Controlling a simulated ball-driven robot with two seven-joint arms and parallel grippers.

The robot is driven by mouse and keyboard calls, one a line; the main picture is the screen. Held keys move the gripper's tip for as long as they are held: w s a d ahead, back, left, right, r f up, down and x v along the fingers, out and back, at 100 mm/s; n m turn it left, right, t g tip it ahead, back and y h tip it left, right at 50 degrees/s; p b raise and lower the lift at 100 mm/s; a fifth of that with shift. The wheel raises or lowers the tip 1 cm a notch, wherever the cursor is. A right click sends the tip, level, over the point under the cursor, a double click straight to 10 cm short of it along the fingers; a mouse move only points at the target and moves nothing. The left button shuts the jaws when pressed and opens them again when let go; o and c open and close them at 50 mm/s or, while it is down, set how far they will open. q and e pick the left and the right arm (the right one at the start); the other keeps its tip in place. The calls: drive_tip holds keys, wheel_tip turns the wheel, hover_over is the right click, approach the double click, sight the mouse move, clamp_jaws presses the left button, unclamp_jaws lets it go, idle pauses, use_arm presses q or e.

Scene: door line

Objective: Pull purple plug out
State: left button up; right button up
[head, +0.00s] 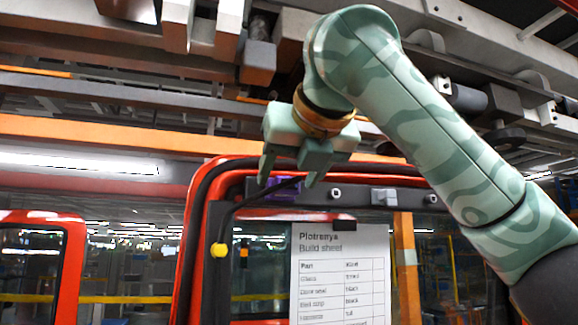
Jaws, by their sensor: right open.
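A purple plug (287,192) sits in the dark upper strip of the red door frame (186,240), partly hidden by my gripper and a black cable. My right gripper (287,182) comes in from the upper right and points down. Its two pale green fingers are apart, one on each side of the plug in the picture. I cannot tell whether they touch it. My left gripper is out of view.
A white build sheet (340,275) hangs below the strip. Round fasteners (336,192) sit along the strip to the right. An orange beam (110,133) and grey overhead rails cross behind. Another red door (70,270) stands at the far left.

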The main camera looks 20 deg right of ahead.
drive_tip(key=shift+w+f, duration=0.25)
drive_tip(key=shift+w, duration=0.35)
drive_tip(key=shift+s, duration=0.1)
clamp_jaws()
drive_tip(key=shift+a, duration=0.1)
idle(1.9)
drive_tip(key=shift+s, duration=0.6)
drive_tip(key=shift+b, duration=0.35)
drive_tip(key=shift+s, duration=0.1)
